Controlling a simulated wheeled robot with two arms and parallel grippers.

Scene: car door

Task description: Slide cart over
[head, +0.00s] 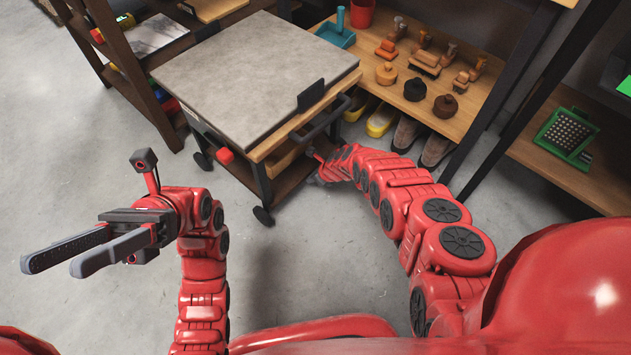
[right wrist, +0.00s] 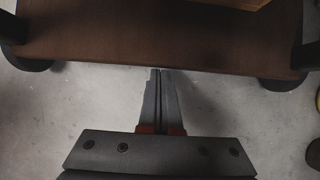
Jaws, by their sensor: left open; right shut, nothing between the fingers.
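The cart (head: 262,72) has a grey stone-like top, wooden trim, dark legs and black wheels. A black handle (head: 325,122) sticks out from its near right side. Its brown lower shelf (right wrist: 160,32) crosses the top of the right wrist view, between dark wheels. My right arm reaches to the cart's near right side below the handle; its gripper is mostly hidden in the head view. In the right wrist view my right gripper (right wrist: 160,72) is shut and empty, its tips at the shelf's edge; contact is unclear. My left gripper (head: 56,264) is open and empty, left of the cart.
A shelf (head: 470,105) with wooden toys, pots and a red cup stands right of the cart, with shoes beneath. Another shelf unit (head: 130,65) stands close on the left. A green grater-like item (head: 567,134) is far right. Grey floor (head: 70,150) is clear at left.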

